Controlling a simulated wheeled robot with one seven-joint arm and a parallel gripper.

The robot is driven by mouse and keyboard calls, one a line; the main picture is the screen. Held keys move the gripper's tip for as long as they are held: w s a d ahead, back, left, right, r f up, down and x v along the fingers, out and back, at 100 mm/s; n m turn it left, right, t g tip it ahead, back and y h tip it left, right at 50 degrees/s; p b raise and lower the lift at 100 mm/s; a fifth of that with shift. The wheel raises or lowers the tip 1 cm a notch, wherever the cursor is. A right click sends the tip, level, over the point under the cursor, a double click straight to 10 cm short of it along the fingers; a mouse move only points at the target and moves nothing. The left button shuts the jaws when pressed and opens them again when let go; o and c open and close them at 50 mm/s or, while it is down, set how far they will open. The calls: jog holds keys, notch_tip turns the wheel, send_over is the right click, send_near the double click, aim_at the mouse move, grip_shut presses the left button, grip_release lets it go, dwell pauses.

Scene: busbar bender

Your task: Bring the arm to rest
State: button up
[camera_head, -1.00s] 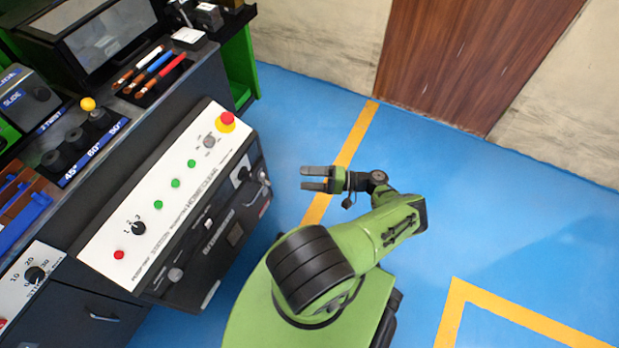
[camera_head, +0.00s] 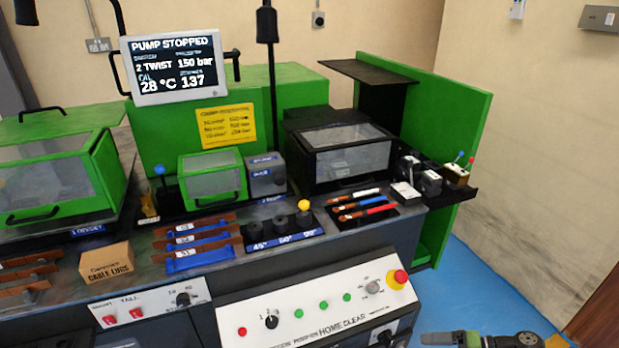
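My gripper (camera_head: 438,339) is at the bottom right edge of the head view, in front of the bender's control panel and over the blue floor. Only its upper finger and part of the wrist show; the lower finger is cut off by the frame. One second ago its two fingers stood apart with nothing between them.
The control panel (camera_head: 300,322) with a red stop button (camera_head: 400,277) is left of my gripper. The bench holds pens (camera_head: 366,209), busbars (camera_head: 200,243) and a lug box (camera_head: 107,263). The screen (camera_head: 175,68) reads "PUMP STOPPED". Blue floor (camera_head: 490,290) lies clear at right.

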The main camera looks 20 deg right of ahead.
jog(key=w+a+r+n+g+h, duration=0.3)
jog(key=a+r+g+h, duration=0.15)
jog(key=a+r, duration=0.65)
jog(key=w+a+r+n+g+h, duration=0.25)
jog(key=a+r+h, duration=0.25)
jog(key=a+r, duration=0.6)
jog(key=s+a+r+n+t+h, duration=0.25)
jog(key=s+a+r+t, duration=0.35)
jog(key=s+r, duration=0.55)
notch_tip(320, 180, up, 16)
jog(key=s+g+p, duration=0.1)
jog(key=p, duration=1.6)
jog(key=shift+s+a+f+y+p, duration=0.15)
jog(key=shift+s+a+y+p, duration=0.2)
jog(key=shift+a+y, duration=0.05)
jog(key=shift+c, duration=0.2)
